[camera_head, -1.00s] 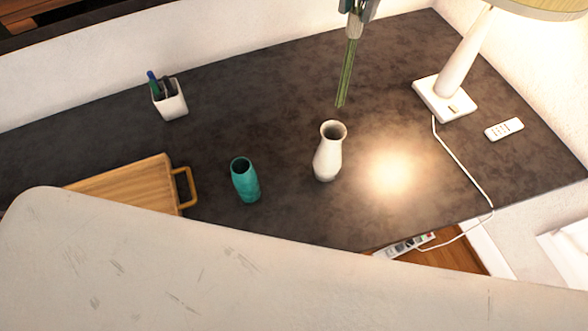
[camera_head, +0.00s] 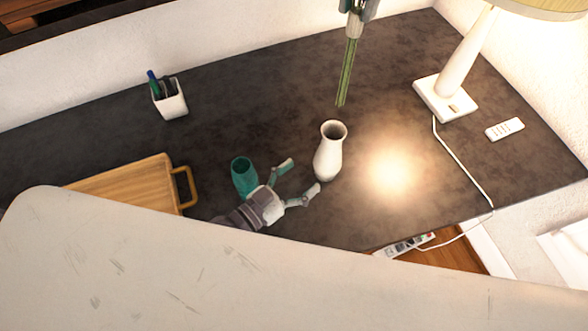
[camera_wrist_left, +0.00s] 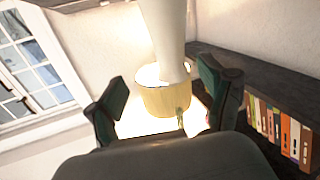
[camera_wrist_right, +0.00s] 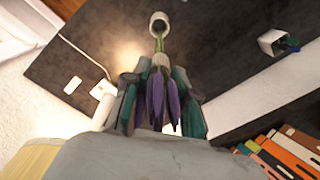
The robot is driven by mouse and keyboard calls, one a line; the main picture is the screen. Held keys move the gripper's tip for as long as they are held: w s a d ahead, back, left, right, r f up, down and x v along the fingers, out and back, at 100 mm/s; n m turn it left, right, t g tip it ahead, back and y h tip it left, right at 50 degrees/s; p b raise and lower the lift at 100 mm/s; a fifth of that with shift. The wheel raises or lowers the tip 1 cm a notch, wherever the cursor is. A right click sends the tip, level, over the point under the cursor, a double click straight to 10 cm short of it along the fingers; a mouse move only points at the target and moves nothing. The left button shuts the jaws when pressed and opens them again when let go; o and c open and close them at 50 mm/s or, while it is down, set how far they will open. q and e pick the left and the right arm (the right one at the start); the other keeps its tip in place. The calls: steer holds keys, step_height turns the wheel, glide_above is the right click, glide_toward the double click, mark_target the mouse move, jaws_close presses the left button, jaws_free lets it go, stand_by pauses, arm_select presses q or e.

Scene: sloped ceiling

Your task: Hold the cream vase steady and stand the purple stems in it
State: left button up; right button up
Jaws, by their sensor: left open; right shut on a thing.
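The cream vase (camera_head: 328,155) stands upright on the dark tabletop; its mouth shows at the top of the right wrist view (camera_wrist_right: 158,20). My left gripper (camera_head: 300,180) is open just left of the vase, its fingers pointing at it. My right gripper (camera_head: 358,10) is shut on the purple stems (camera_head: 346,75) at the top of the head view. The green ends hang down above and behind the vase mouth. The purple flowers (camera_wrist_right: 158,105) show between its fingers in the right wrist view.
A teal vase (camera_head: 242,175) stands close behind my left gripper. A wooden board (camera_head: 125,185), a pen cup (camera_head: 170,100), a white lamp (camera_head: 445,95) with a cord and a remote (camera_head: 505,129) are also around. A pale slanted surface (camera_head: 200,260) covers the foreground.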

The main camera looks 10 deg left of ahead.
mark_target(324, 148)
arm_select(q)
steer(key=shift+m, duration=0.7)
steer(key=x, duration=0.4)
steer(key=a+x, duration=0.1)
steer(key=x, duration=0.3)
steer(key=w+x, duration=0.1)
steer(key=x, duration=0.3)
steer(key=shift+a+r, duration=0.15)
steer(key=shift+r, duration=0.25)
jaws_close()
arm_select(e)
steer(key=shift+f, duration=6.5)
